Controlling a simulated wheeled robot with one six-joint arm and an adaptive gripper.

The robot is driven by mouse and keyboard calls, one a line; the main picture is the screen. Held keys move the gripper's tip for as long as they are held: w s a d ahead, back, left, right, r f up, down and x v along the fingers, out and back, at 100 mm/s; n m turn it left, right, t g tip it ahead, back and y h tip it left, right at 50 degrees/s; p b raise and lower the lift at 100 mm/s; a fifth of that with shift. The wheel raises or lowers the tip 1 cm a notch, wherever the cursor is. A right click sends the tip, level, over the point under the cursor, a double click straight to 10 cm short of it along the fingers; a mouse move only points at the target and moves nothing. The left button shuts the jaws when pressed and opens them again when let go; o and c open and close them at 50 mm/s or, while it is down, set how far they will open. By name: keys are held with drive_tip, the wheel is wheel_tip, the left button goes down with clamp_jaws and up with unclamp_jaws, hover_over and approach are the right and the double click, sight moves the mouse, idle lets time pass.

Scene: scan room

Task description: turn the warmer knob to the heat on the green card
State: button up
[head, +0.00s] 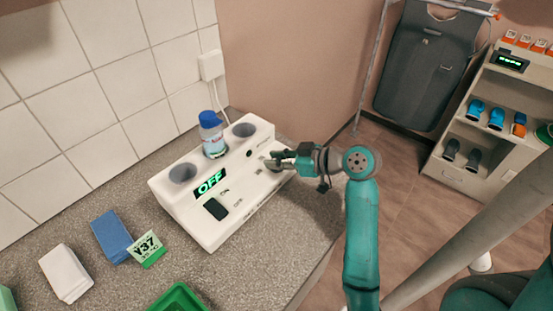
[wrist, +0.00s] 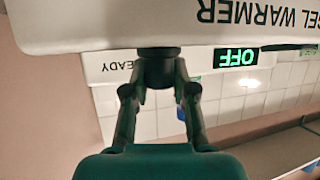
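The white gel warmer (head: 226,225) stands on the counter. Its green display (head: 210,183) reads OFF; the wrist view shows the display upside down (wrist: 236,57). The dark warmer knob (wrist: 158,68) is on the warmer's front, at the right end in the head view. My gripper (head: 277,160) is at the knob. In the wrist view its two fingers (wrist: 159,95) lie on both sides of the knob and appear shut on it. The green card (head: 147,248) stands on the counter and appears to read 37; its smaller print is unclear.
A blue-capped bottle (head: 211,134) stands in the warmer's middle well, between two empty wells. A blue cloth (head: 111,236), a white stack (head: 65,273) and a green tray (head: 178,298) lie left and in front. A shelf unit (head: 463,178) stands at right.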

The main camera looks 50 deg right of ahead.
clamp_jaws()
drive_tip(key=shift+a+m+t+h, duration=0.15)
drive_tip(key=shift+m+t+h, duration=0.15)
drive_tip(key=shift+m+h, duration=0.8)
drive_tip(key=m+h, duration=0.4)
drive_tip(key=h, duration=0.1)
drive_tip(key=m+g+h, duration=0.1)
drive_tip(key=m+h, duration=0.2)
drive_tip(key=h, duration=0.1)
drive_tip(key=shift+r+m+g, duration=0.1)
drive_tip(key=shift+m+g, duration=0.2)
drive_tip(key=shift+g, duration=0.1)
drive_tip(key=shift+m+g+h, duration=0.7)
drive_tip(key=shift+m+h, duration=0.3)
drive_tip(key=o, duration=0.9)
unclamp_jaws()
